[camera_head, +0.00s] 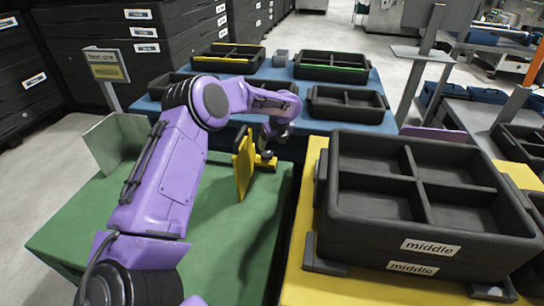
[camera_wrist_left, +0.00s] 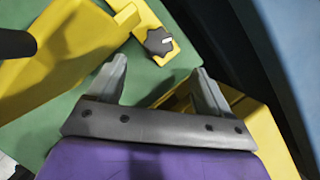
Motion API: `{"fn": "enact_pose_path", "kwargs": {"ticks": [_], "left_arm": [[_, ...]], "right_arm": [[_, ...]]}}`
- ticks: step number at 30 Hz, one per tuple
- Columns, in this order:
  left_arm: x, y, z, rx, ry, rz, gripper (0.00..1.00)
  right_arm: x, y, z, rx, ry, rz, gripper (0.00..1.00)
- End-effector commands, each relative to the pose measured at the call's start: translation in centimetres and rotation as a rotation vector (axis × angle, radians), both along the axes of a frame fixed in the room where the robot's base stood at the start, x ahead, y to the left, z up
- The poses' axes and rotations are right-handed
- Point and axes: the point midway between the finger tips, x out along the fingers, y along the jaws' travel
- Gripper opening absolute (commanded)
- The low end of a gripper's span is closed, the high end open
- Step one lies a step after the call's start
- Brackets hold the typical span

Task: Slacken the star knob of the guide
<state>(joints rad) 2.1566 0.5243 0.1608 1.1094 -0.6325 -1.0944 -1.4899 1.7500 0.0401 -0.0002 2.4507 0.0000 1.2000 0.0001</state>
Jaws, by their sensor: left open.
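The yellow guide (camera_head: 242,163) stands upright on the green table, with a low yellow foot at its right; it also shows in the left wrist view (camera_wrist_left: 70,55). The dark star knob (camera_wrist_left: 158,42) sits on the yellow foot and bears a small white mark. My left gripper (camera_head: 267,154) is over the foot and hides the knob in the head view. In the left wrist view the gripper's (camera_wrist_left: 160,68) two fingers are apart with nothing between them, and the knob lies just beyond the fingertips, roughly midway. My right gripper is not in view.
The green table (camera_head: 225,245) is mostly clear in front. A black divided crate labelled "middle" (camera_head: 345,210) stands on the yellow table (camera_head: 296,280) at right. Black trays with yellow (camera_head: 228,58) and green (camera_head: 330,66) strips stand on the blue table behind. A grey plate (camera_head: 115,143) stands at left.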

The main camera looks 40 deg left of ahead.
Motion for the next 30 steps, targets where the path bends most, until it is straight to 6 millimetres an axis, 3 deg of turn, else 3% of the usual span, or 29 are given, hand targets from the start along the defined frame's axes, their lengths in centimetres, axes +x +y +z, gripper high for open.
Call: {"fn": "enact_pose_path", "kwargs": {"ticks": [3, 9, 20, 26, 30], "left_arm": [[0.1, 1.2, -3.2, -0.002, 0.001, 0.007, 0.80], [0.7, 2.4, -6.4, -0.002, 0.000, 0.004, 0.80], [1.1, 2.6, -7.1, -0.003, -0.002, 0.001, 0.80], [1.0, 2.6, -7.1, -0.003, -0.002, 0.001, 0.23], [1.1, 2.6, -7.0, -0.001, 0.000, 0.014, 0.23]], "right_arm": [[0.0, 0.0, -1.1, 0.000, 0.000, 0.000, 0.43], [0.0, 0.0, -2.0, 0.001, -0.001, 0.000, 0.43], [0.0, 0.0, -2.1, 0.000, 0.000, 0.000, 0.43], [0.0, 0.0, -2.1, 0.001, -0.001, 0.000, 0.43], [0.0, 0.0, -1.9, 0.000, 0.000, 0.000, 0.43]]}}
